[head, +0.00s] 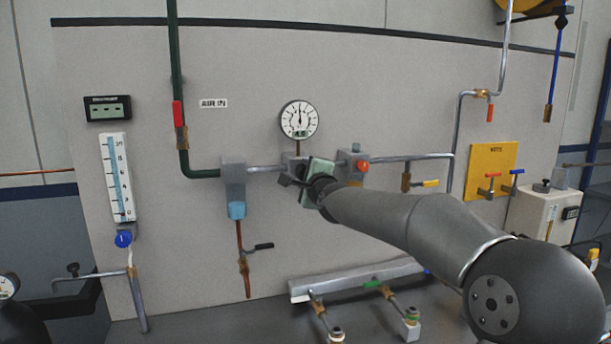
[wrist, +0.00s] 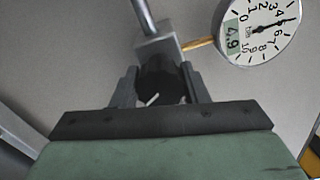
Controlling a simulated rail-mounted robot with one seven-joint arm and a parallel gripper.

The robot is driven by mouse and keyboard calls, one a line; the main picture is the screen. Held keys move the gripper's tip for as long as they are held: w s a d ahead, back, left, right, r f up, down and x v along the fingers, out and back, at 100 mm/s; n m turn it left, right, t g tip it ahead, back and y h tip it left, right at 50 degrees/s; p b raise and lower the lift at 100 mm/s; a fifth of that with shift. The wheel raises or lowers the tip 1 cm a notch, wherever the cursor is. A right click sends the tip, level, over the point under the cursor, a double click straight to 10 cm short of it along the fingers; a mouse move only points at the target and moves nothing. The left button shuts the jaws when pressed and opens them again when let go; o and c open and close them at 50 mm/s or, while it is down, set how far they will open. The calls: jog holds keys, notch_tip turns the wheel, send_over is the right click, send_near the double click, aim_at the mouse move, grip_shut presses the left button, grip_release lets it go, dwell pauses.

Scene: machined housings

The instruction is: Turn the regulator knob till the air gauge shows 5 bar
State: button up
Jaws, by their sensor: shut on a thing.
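The air gauge (head: 299,120) is a round white dial on the panel, above the regulator. In the wrist view the gauge (wrist: 262,30) has its black needle near the 5 mark, and its small window reads 4.9. The regulator knob (wrist: 160,88) is dark with a white mark, under a grey regulator body (wrist: 157,47). My gripper (wrist: 159,74) is shut on the knob, one finger on each side. In the head view my gripper (head: 290,181) is at the regulator below the gauge, and its green body and wrist hide most of the knob.
A grey filter with a blue bowl (head: 237,210) hangs left of the regulator. A block with an orange-red button (head: 362,166) is close on the right. A valve with a yellow handle (head: 431,183) is farther right. A manifold rail (head: 350,279) lies below.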

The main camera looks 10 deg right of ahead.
jog(key=o, duration=1)
jog(key=shift+c, duration=0.2)
jog(key=shift+s, duration=0.1)
jog(key=s+d+p, duration=0.2)
jog(key=s+p, duration=0.3)
jog(key=s, duration=1.2)
jog(key=shift+p, duration=0.4)
